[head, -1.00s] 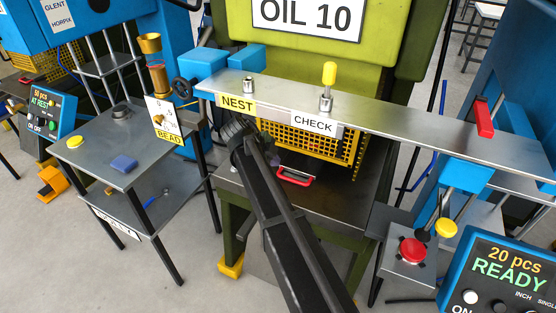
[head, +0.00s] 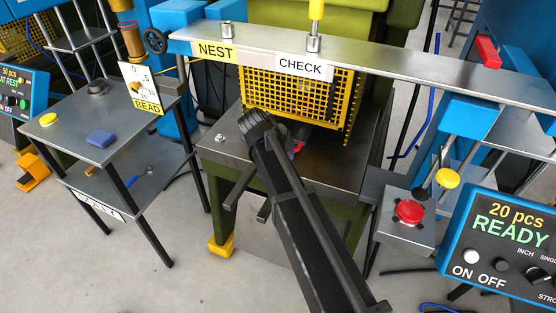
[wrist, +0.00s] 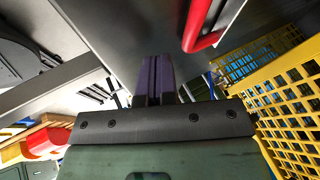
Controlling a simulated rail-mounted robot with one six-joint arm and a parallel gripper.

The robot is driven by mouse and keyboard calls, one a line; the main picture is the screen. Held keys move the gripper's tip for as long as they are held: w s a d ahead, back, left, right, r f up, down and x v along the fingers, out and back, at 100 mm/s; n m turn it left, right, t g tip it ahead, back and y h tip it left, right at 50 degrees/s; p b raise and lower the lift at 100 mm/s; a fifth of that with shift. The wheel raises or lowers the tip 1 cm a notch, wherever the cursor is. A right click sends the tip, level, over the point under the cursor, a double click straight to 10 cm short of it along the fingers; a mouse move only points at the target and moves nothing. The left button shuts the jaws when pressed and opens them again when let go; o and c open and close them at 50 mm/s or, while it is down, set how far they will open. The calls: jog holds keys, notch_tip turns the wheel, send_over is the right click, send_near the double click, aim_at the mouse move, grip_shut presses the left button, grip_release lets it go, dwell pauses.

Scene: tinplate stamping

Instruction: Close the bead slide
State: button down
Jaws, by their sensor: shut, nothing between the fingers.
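A yellow BEAD label (head: 147,107) sits under a white scale plate (head: 134,72) at the left, below a brass cylinder (head: 132,42). A small brass part shows against the plate; I cannot tell whether the slide there is open or shut. My gripper (wrist: 156,75) shows in the wrist view, its two dark fingers together and empty. In the head view my arm reaches to the press table in front of the yellow cage, well right of the BEAD plate, and its fingertips are hidden. A red handle (wrist: 205,25) is close to the fingers, apparently not touching them.
A long metal bar (head: 400,68) with NEST and CHECK labels crosses above the arm. The yellow mesh cage (head: 300,95) stands behind it. A READY panel (head: 508,240) and red button (head: 409,211) are at right.

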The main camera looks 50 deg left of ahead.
aim_at(296, 148)
jog(key=shift+w+a, duration=0.25)
jog(key=shift+w, duration=0.2)
jog(key=shift+w+a, duration=0.2)
jog(key=shift+w, duration=0.25)
jog(key=w, duration=0.1)
jog(key=w+a, duration=0.1)
jog(key=w, duration=0.1)
jog(key=shift+a, duration=0.3)
jog(key=shift+s+d+r, duration=0.1)
jog(key=shift+s+d, duration=0.25)
jog(key=shift+s, duration=0.1)
jog(key=s, duration=0.1)
jog(key=s+d, duration=0.1)
jog(key=s+r+p, duration=0.1)
jog(key=shift+d, duration=0.35)
jog(key=p+v, duration=0.8)
jog(key=v, duration=0.1)
jog(key=shift+a+r, duration=0.2)
jog(key=shift+a, duration=0.1)
